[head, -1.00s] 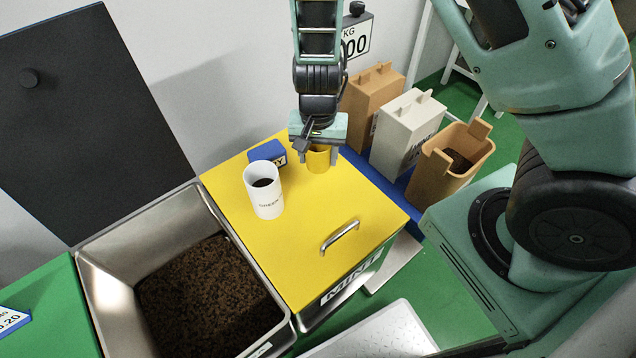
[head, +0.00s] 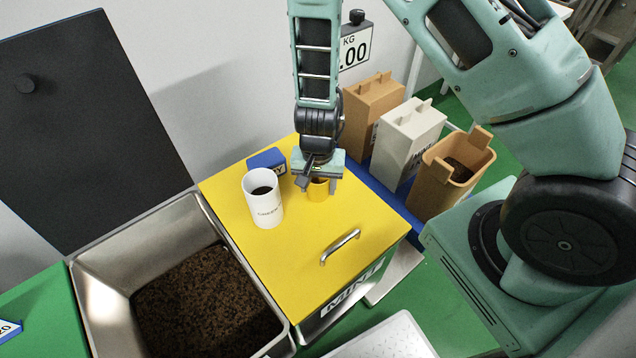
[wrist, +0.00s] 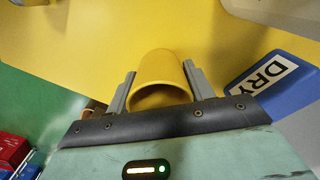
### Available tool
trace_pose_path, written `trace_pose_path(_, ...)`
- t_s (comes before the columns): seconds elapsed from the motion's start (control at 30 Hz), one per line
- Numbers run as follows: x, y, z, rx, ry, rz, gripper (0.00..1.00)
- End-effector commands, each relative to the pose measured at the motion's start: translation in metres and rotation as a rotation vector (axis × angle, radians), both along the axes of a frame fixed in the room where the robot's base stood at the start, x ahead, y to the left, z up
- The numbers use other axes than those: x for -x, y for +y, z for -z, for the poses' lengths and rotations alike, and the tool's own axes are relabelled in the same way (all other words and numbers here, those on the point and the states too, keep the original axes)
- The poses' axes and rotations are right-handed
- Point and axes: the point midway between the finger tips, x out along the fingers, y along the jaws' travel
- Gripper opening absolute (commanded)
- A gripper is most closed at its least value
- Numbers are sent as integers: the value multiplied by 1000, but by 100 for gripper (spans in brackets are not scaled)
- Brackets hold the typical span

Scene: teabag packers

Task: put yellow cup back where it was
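The yellow cup (head: 318,190) is between the fingers of my gripper (head: 320,185), low over or on the yellow lid (head: 290,235) of the mint bin. I cannot tell whether its base touches the lid. In the wrist view the two grey fingers (wrist: 158,90) press on either side of the yellow cup (wrist: 160,78), and its open rim faces the palm. The gripper hides much of the cup in the head view.
A white cup (head: 265,205) with dark contents stands left of the yellow cup. A blue "DRY" block (head: 266,162) sits close behind. An open steel bin (head: 100,290) is left, cartons (head: 408,140) right. The lid's front is clear around its handle (head: 340,246).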

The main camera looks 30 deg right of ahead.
Motion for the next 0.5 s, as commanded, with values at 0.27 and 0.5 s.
trace_pose_path(0.27, 0, 0, 0, 0, 0, 0, 73)
trace_pose_path(0.5, -1, 1, -13, 1, -3, -3, 73)
